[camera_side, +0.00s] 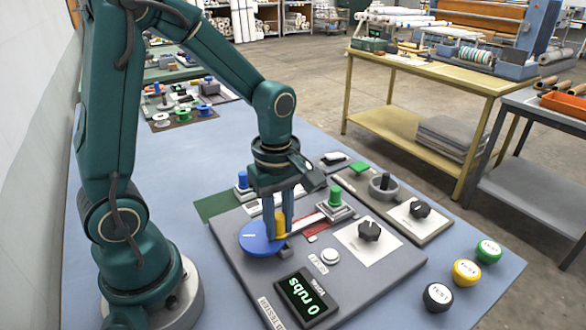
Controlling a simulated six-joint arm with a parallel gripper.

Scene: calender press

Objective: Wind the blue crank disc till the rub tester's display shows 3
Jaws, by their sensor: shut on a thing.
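The blue crank disc (257,241) lies at the left side of the grey rub tester (345,283). A yellow handle (280,224) stands up at the disc's right part. My gripper (277,232) points down over the disc and is shut on the yellow handle. A pale bar (305,224) runs from near the handle to a block with a green knob (335,196). The tester's display (306,296) reads "0 rubs" in green digits.
A black knob (369,231) on a white plate and a round white button (330,257) sit on the tester. Another knobbed device (407,214) is behind.

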